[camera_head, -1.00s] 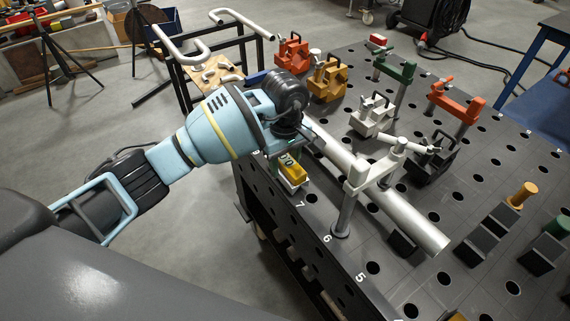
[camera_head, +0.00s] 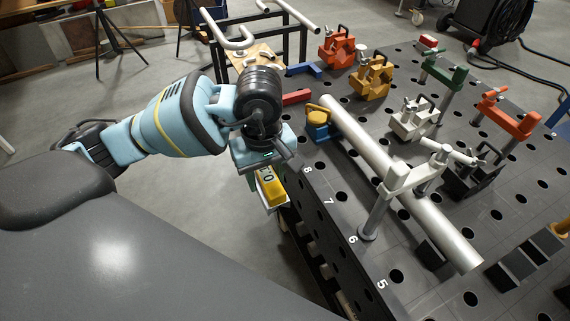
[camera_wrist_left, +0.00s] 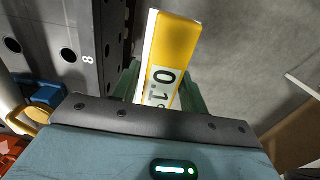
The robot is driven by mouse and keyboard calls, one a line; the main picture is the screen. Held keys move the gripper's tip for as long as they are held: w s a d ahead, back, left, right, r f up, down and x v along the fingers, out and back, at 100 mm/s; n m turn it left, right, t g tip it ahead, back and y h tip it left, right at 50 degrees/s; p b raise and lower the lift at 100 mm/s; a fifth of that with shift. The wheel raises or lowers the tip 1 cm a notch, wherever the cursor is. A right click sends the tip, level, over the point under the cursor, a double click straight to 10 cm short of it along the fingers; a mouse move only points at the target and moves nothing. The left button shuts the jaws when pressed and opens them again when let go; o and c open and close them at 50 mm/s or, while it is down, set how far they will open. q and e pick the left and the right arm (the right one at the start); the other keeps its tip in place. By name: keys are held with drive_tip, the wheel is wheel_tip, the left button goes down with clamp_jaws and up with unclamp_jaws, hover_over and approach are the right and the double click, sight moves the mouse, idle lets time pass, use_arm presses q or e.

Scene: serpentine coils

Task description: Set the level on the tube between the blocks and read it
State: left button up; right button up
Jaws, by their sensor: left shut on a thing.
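My left gripper (camera_head: 268,172) is shut on a yellow level (camera_head: 270,188). The level hangs out past the table's near edge, left of and apart from the tube. In the left wrist view the level (camera_wrist_left: 176,50) shows a display reading about 0.1°. The silver tube (camera_head: 400,180) lies across the table, with a white clamp (camera_head: 402,180) over its middle. A blue block (camera_head: 318,127) with an orange top piece stands by the tube's far end. A black block (camera_head: 430,254) sits by its near part; whether either touches the tube is unclear. My right gripper is not in view.
The dark table (camera_head: 385,262) has holes and numbers along its edge. Orange (camera_head: 337,48), yellow (camera_head: 371,78) and grey (camera_head: 413,120) blocks and green (camera_head: 443,75) and red (camera_head: 508,115) clamps stand behind the tube. Bare floor lies left of the table.

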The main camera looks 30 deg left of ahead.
sight(271, 193)
use_arm(q)
drive_tip(key=shift+s+a+r, duration=0.1)
drive_tip(key=shift+s+a, duration=0.25)
drive_tip(key=shift+s, duration=0.4)
drive_tip(key=m, duration=0.3)
drive_tip(key=s+m, duration=0.1)
drive_tip(key=m, duration=0.1)
drive_tip(key=shift+d+r, duration=0.2)
drive_tip(key=shift+d, duration=0.15)
drive_tip(key=m, duration=0.1)
drive_tip(key=s+m, duration=0.1)
drive_tip(key=m, duration=0.3)
drive_tip(key=shift+s+d, duration=0.2)
drive_tip(key=shift+d, duration=0.15)
